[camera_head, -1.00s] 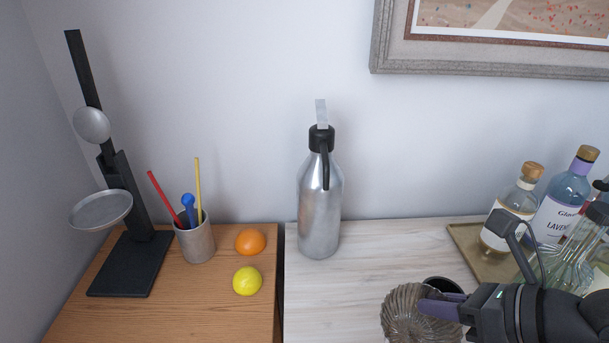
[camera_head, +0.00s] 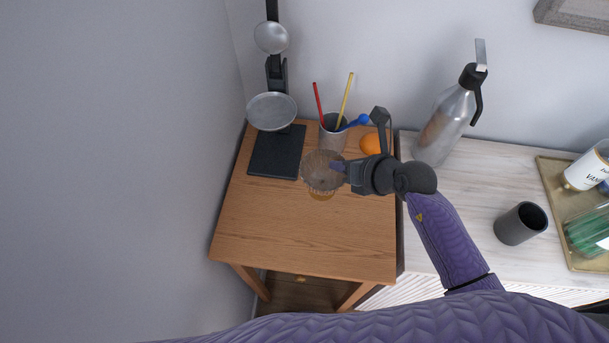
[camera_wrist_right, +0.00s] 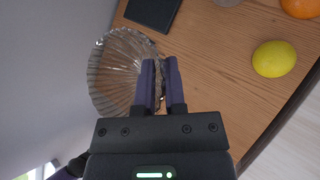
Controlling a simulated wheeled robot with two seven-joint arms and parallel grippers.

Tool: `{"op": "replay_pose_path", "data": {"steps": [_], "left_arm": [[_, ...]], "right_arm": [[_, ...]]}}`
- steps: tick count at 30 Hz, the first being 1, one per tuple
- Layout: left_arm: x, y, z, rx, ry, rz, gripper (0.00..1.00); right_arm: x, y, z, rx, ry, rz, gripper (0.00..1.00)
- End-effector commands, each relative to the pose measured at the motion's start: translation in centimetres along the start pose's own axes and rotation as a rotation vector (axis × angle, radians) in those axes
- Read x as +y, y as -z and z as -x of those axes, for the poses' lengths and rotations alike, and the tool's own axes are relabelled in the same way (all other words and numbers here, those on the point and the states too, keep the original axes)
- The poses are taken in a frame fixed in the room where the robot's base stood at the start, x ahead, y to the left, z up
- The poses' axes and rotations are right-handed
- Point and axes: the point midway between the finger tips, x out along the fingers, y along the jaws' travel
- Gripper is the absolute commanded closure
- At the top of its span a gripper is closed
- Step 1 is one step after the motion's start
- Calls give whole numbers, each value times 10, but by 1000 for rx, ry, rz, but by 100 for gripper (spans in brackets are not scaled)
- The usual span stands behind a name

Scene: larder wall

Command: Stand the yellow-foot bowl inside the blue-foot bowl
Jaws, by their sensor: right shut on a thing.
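My right gripper (camera_head: 342,171) is shut on the rim of a clear ribbed glass bowl and holds it over the wooden table. The bowl (camera_head: 318,177) has a yellowish foot at its lower edge in the head view, so I take it as the yellow-foot bowl. In the right wrist view the same bowl (camera_wrist_right: 115,72) is on the left of my right gripper (camera_wrist_right: 160,70), its wall between the fingers. Whether its foot touches the table I cannot tell. No blue-foot bowl shows in these views. My left gripper is out of view.
Behind the bowl stand a black stand with a grey pan (camera_head: 271,111) and a grey cup (camera_head: 333,133) with sticks. An orange (camera_head: 373,143) and a lemon (camera_wrist_right: 273,58) are near my gripper. The front of the wooden table (camera_head: 300,240) is clear. A dark cup (camera_head: 521,224) stands right.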

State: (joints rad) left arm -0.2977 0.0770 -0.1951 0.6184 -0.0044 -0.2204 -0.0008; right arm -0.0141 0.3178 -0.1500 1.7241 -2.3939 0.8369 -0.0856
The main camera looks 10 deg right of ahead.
Motion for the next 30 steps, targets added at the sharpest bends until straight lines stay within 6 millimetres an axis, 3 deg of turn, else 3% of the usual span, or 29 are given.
{"op": "replay_pose_path", "data": {"steps": [4,14,23,24,29,30], "left_arm": [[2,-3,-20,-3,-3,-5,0],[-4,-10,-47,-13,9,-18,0],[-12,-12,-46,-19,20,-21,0],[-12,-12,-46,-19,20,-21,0],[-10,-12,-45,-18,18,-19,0],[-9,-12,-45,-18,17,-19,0]], "right_arm": [[-16,30,-27,4,0,-4,100],[-36,68,-61,2,-1,-2,100],[-36,68,-61,1,-1,0,100],[-36,69,-62,1,-1,1,85],[-36,68,-61,1,-1,1,51],[-36,68,-61,1,-1,0,50]]}}
